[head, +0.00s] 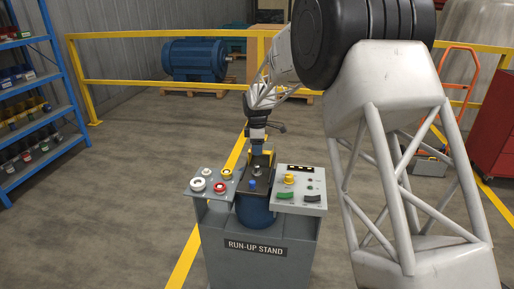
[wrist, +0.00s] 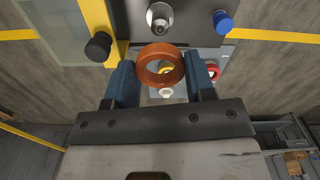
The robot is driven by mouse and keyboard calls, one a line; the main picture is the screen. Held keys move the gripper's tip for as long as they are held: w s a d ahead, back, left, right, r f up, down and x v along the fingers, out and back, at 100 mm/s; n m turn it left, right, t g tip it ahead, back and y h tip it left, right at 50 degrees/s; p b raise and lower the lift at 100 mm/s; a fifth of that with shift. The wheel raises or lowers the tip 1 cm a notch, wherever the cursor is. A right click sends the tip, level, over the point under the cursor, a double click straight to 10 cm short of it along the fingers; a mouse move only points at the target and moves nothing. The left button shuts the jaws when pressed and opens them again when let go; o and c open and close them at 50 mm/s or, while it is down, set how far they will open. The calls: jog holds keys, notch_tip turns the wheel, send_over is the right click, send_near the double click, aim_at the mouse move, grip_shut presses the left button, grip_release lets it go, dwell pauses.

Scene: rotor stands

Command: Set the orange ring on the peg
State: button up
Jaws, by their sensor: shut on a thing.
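The orange ring (wrist: 149,75) is between the blue fingertips of my gripper (wrist: 161,72) in the wrist view. The gripper is shut on its sides, and its opening faces the camera. A short silvery peg (wrist: 159,17) stands on the dark plate just beyond the ring, apart from it in the picture. In the head view my gripper (head: 257,148) hangs above the back of the stand's dark middle plate. The silvery peg (head: 256,171) shows just below it. I cannot make out the orange ring in the head view.
A blue knob (wrist: 222,21) and a black knob (wrist: 98,46) flank the peg. The run-up stand (head: 255,248) has a left tray (head: 207,174) with white, red and yellow rings, and a right control panel (head: 312,183). A blue shelf (head: 60,75) stands far left.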

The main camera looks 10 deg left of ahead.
send_over(206, 170)
jog(key=f, duration=0.1)
jog(key=shift+w+f, duration=0.15)
jog(key=shift+w, duration=0.05)
jog(key=shift+f, duration=0.25)
dwell(0.5)
jog(key=shift+f, duration=2.3)
jog(key=shift+f, duration=1.9)
dwell(1.8)
